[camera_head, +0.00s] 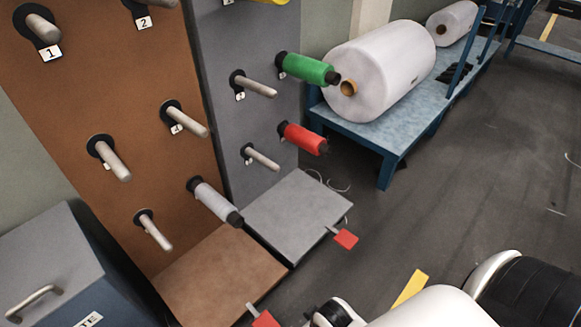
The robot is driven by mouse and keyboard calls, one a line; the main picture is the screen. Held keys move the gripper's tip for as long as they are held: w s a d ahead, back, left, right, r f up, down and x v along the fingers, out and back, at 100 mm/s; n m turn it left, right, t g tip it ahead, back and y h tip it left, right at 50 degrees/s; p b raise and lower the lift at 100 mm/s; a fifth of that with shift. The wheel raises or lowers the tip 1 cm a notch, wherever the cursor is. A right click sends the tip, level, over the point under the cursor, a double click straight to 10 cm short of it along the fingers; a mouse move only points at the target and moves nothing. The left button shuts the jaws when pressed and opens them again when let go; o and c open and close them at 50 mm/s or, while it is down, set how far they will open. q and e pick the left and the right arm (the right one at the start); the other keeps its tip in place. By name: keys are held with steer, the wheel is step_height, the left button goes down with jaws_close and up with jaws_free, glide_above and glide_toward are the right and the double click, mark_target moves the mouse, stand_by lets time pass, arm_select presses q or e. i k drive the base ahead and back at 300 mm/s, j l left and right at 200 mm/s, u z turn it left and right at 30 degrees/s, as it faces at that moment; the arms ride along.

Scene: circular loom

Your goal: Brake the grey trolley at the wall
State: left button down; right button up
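The grey trolley stands at the wall, with a tall grey peg panel (225,75) and a flat grey base (297,215). A red pedal (345,238) sticks out on a short bar from the base's front right edge. I cannot tell whether it is pressed down. The panel carries a green spool (308,69), a red spool (303,138) and bare pegs; part of a yellow spool shows at the top edge. White and black parts of my own arm show at the bottom right, apart from the pedal. Neither gripper's fingers show.
A brown trolley (75,95) adjoins on the left, with its own red pedal (265,319) and a light grey spool (214,202). A blue bin (60,265) stands at lower left. A blue rack (372,133) holds large white rolls.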

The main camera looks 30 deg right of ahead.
mark_target(346, 238)
steer(key=k+z, duration=0.15)
steer(key=z, duration=1.3)
